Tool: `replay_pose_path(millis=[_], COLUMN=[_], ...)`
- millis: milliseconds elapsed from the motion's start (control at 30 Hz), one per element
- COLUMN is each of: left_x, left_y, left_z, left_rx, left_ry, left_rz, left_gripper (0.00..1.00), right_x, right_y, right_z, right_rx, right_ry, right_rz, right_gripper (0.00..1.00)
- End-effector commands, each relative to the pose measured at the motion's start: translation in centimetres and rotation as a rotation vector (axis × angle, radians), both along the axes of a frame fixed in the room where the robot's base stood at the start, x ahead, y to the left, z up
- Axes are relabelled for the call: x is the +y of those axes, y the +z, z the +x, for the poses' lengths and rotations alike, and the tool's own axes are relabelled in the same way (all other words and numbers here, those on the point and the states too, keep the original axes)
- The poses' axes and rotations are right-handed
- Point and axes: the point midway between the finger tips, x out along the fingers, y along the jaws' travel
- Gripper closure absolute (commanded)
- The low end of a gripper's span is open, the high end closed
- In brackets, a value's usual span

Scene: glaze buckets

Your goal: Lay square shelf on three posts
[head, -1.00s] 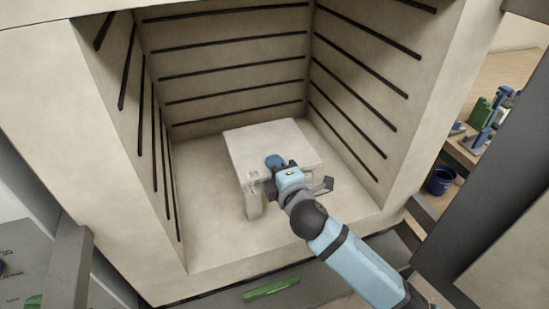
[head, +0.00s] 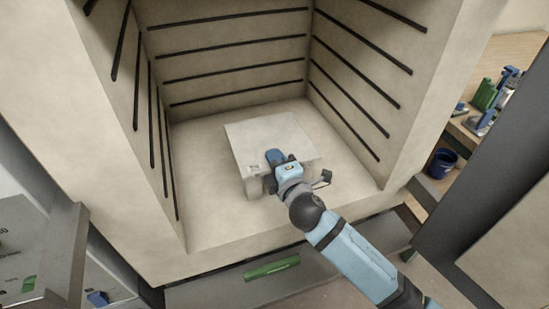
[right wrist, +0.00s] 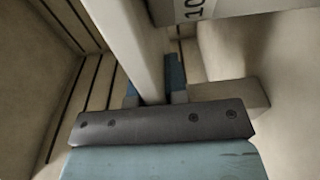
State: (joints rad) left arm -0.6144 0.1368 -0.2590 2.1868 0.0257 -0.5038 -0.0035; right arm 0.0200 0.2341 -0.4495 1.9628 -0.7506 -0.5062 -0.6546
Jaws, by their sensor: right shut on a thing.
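The pale square shelf (head: 265,138) is inside the kiln, roughly level and low over its floor. My right gripper (head: 277,160) is shut on the shelf's front edge. In the right wrist view the shelf (right wrist: 128,45) shows edge-on between the fingers (right wrist: 155,95). A pale post (head: 253,188) shows below the shelf's front left corner; I cannot tell whether they touch. In the right wrist view a grey block marked "10" (right wrist: 192,14) is beside the shelf. The other posts are hidden or unclear under the shelf. My left gripper is not in view.
The kiln walls (head: 225,60) carry dark grooves at the back and both sides. Bare kiln floor (head: 205,220) lies around the shelf. A blue bucket (head: 442,163) stands at the right.

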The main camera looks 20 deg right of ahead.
Motion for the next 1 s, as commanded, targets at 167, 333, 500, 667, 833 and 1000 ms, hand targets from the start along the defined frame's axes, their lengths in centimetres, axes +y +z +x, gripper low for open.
replay_pose_path(millis=[167, 333, 500, 667, 833, 1000], left_x=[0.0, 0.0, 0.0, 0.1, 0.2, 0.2], left_y=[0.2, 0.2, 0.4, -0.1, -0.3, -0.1], left_z=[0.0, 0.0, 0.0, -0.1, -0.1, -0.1], left_rx=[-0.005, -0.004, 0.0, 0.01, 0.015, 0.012], left_ry=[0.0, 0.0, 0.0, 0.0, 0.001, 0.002], left_rz=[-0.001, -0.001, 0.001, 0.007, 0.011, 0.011], left_gripper=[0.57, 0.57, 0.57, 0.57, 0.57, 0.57], right_x=[0.0, 0.0, 0.0, -0.2, -0.6, -1.0], right_y=[-0.1, -0.1, 0.6, 0.7, 0.7, 0.7], right_z=[0.0, 0.0, 0.0, -2.1, -5.9, -9.2], right_rx=[0.0, 0.0, -0.001, 0.003, 0.004, 0.002], right_ry=[0.0, 0.0, 0.001, 0.001, 0.001, 0.001], right_rz=[0.0, 0.0, 0.0, 0.001, 0.002, 0.001], right_gripper=[0.61, 0.61, 0.61, 0.61, 0.61, 0.61])
